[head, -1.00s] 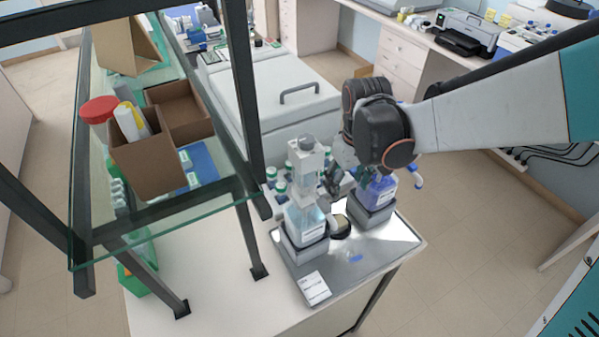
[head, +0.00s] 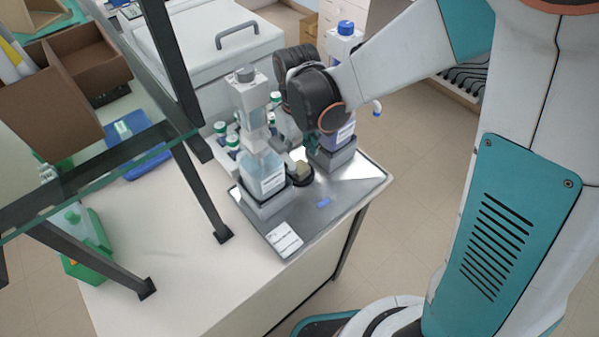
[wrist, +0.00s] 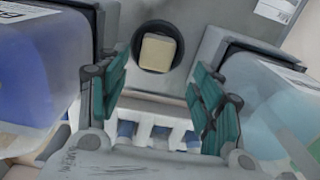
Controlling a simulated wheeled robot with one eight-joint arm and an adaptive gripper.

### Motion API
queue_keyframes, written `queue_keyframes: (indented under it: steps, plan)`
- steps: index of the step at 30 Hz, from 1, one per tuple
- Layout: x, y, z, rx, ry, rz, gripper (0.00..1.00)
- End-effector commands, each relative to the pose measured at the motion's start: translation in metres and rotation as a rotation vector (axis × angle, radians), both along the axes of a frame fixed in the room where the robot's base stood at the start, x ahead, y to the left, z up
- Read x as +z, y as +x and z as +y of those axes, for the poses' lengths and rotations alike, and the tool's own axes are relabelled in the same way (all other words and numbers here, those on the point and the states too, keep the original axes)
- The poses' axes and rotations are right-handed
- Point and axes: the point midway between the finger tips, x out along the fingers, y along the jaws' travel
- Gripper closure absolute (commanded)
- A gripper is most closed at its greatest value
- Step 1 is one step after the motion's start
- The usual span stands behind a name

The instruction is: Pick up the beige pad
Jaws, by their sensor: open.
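The beige pad (wrist: 158,51) is a small block sitting in a round black dish (wrist: 136,46) on the metal tray. In the head view the pad (head: 302,167) shows in the dish between two bottles. My gripper (wrist: 161,85) is open and empty, its two green-padded fingers apart in the wrist view. The pad appears beyond the gap between the fingertips, not touched by them. In the head view my gripper (head: 290,140) is partly hidden by my wrist and the left bottle.
A clear bottle with pale blue liquid (head: 262,172) stands left of the dish, and a darker blue bottle (head: 345,134) stands right. Both sit in grey holders on the tray (head: 360,185). Green-capped vials (head: 232,142) stand behind. A glass shelf (head: 100,175) overhangs the table's left.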

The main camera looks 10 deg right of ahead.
Motion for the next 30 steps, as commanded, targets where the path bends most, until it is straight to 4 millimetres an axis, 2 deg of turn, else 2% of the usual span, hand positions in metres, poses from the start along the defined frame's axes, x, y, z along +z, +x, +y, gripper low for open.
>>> queue_keyframes:
  steps: [12, 20, 21, 26, 30]
  plan:
    - [-0.048, 0.000, -0.006, 0.000, 0.000, 0.000, 0.40]
    - [-0.050, 0.000, -0.006, 0.000, 0.000, 0.000, 0.40]
    - [-0.050, 0.000, -0.006, 0.000, 0.000, 0.000, 0.42]
    - [-0.049, 0.001, -0.006, 0.000, 0.000, 0.000, 0.77]
    - [-0.050, 0.001, -0.006, 0.000, 0.000, 0.000, 0.77]
